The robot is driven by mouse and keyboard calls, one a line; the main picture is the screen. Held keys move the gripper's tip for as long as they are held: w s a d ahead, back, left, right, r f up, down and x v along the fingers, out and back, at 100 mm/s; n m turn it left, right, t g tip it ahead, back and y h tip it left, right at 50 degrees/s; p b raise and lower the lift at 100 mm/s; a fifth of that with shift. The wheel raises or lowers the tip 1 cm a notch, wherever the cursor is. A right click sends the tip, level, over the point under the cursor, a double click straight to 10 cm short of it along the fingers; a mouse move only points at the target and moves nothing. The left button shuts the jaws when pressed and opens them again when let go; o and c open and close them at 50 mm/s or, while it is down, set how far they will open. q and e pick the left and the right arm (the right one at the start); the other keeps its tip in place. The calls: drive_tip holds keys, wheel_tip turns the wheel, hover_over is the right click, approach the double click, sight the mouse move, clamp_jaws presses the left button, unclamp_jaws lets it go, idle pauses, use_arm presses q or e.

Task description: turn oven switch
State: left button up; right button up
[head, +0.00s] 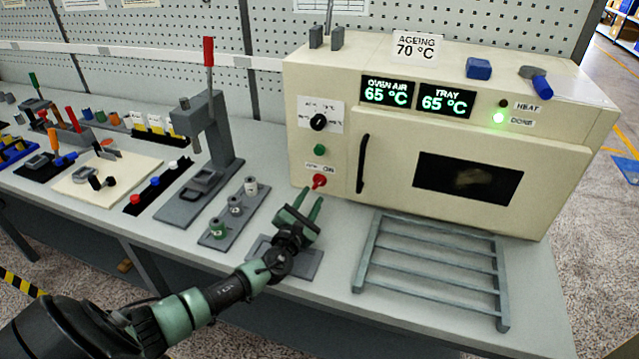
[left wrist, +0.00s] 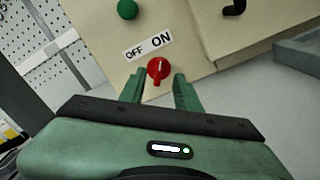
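The cream oven (head: 330,155) stands at the back right of the bench. Its red switch (head: 319,181) is low on the left of the front, under an OFF/ON label. In the left wrist view the red switch (left wrist: 158,70) has a pale pointer line, close to upright in the tilted picture; I cannot tell surely which word it marks. My left gripper (head: 308,207) is open just in front of and below the switch. In the left wrist view its green fingers (left wrist: 159,88) lie either side of the switch, apart from it. My right gripper is not in view.
A green button (head: 320,150) and a black knob (head: 318,122) sit above the switch. The oven door handle (head: 362,164) juts out to the right. A grey rack (head: 430,277) lies on the bench front right. A lever press (head: 205,140) stands left.

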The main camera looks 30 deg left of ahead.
sight(319, 184)
use_arm(q)
drive_tip(key=x, duration=0.6)
drive_tip(key=shift+w+b, duration=0.15)
drive_tip(key=shift+b, duration=0.25)
drive_tip(key=shift+c, duration=0.3)
clamp_jaws()
